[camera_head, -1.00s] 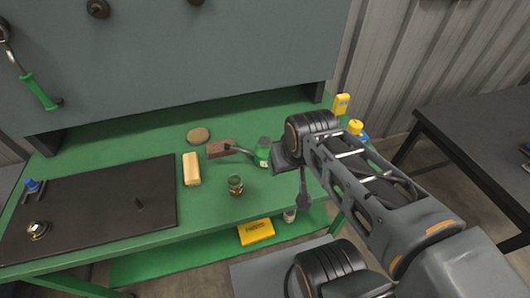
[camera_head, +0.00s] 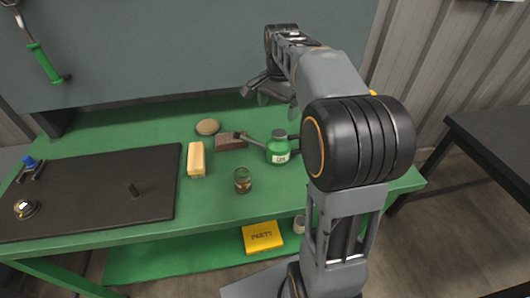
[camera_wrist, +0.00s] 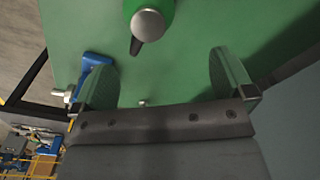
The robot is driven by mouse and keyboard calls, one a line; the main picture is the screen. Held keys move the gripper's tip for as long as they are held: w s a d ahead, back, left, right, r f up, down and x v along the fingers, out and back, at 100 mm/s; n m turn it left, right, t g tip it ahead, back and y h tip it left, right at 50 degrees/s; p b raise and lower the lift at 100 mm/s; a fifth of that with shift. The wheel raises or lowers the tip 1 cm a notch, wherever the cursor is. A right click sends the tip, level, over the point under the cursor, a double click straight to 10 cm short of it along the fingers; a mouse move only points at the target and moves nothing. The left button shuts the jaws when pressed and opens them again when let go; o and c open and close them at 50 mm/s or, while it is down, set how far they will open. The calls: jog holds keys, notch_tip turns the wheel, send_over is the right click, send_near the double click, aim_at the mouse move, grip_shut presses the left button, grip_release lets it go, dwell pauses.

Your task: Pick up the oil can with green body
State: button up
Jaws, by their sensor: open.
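The oil can (camera_head: 280,152) with a green body and pale label stands upright on the green workbench, its dark spout pointing left. In the wrist view, a green body with a round silver top (camera_wrist: 148,22) and a dark tip, seemingly the can, shows at the upper edge, cut off by the frame. My gripper (camera_head: 257,91) is above and behind the can in the head view. In the wrist view my gripper (camera_wrist: 162,75) has its fingers wide apart with nothing between them. The can lies beyond the fingertips, apart from them.
Left of the can are a brown block (camera_head: 230,142), a cream block (camera_head: 196,160), a round tan disc (camera_head: 207,127) and a small glass jar (camera_head: 242,180). A dark mat (camera_head: 95,205) covers the bench's left. A blue-handled item (camera_wrist: 97,62) is near one finger.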

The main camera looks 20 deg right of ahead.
aim_at(278, 133)
jog(key=shift+s+a+r+m, duration=0.1)
jog(key=shift+s+r+m, duration=0.35)
jog(key=shift+m, duration=0.35)
notch_tip(278, 133, down, 9)
jog(key=shift+r+b, duration=0.2)
jog(key=shift+b, duration=0.3)
jog(key=shift+s+d+f, duration=0.1)
jog(key=shift+d+f, duration=0.05)
jog(key=shift+f, duration=1.15)
jog(key=shift+s+d+f, duration=0.1)
jog(key=shift+f, duration=1.2)
jog(key=shift+c, duration=0.5)
jog(key=c, duration=0.7)
jog(key=shift+w, duration=0.1)
jog(key=shift+c, duration=0.7)
jog(key=shift+r, duration=0.1)
